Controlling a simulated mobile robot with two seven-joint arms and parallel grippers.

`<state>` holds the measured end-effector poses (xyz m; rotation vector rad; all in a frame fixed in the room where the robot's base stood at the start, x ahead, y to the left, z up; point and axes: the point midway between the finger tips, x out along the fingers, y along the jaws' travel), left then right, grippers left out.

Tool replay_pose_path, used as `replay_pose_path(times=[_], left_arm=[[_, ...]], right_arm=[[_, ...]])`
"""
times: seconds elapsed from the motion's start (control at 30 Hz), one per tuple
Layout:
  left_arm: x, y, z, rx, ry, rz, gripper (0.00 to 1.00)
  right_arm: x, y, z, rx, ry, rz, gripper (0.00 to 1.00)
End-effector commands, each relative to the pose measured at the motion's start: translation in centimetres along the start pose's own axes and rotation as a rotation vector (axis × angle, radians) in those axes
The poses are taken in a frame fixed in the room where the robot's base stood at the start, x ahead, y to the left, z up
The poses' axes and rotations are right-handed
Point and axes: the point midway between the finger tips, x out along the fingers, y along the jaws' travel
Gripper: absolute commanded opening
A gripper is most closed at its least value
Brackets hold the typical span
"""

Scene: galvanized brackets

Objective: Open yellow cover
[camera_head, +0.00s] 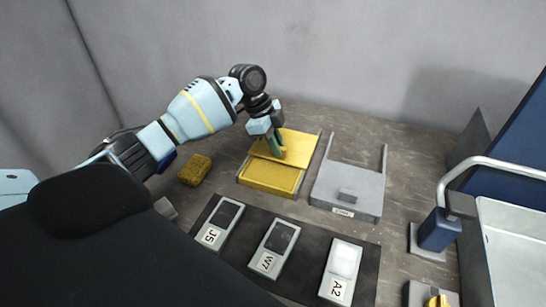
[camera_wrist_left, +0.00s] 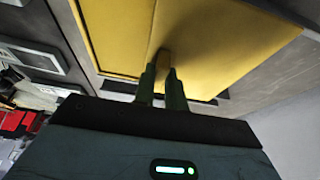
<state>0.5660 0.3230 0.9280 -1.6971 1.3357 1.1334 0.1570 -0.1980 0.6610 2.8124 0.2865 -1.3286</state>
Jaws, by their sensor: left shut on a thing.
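The yellow cover (camera_head: 301,143) is a flat panel on a low yellow box (camera_head: 268,179). The cover lies over the back part of the box and its rails, and the box's front part shows as a separate yellow surface. My left gripper (camera_head: 276,147) reaches down onto the cover from above. In the left wrist view its green fingers (camera_wrist_left: 162,88) are shut on a small yellow handle (camera_wrist_left: 163,60) of the cover. A seam between two yellow surfaces shows beside the handle. My right gripper is not in view.
A grey box (camera_head: 345,180) with rails stands to the right. A yellow sponge-like block (camera_head: 195,170) lies to the left. A dark mat (camera_head: 245,247) in front carries labelled plates J5, W7 (camera_head: 273,248) and A2 (camera_head: 341,270). A metal tray (camera_head: 510,240) and blue-handled fixture (camera_head: 439,230) are at right.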

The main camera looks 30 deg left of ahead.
Motion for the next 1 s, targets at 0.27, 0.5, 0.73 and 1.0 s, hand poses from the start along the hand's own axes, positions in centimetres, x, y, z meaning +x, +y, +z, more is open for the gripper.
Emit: replay_pose_path(times=[0.27,0.5,0.73,1.0], left_arm=[[0.1,-2.0,0.1,-0.001,-0.001,0.002,0.00],[0.0,-2.0,0.0,0.000,-0.001,0.002,0.00],[0.0,-2.0,0.0,0.000,-0.001,0.002,0.35],[-0.1,-2.0,0.0,0.000,0.000,0.001,0.35]], right_arm=[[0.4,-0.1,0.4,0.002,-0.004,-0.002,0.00],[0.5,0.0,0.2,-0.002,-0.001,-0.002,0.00],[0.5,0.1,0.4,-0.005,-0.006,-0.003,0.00],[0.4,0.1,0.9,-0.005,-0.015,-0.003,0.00]])
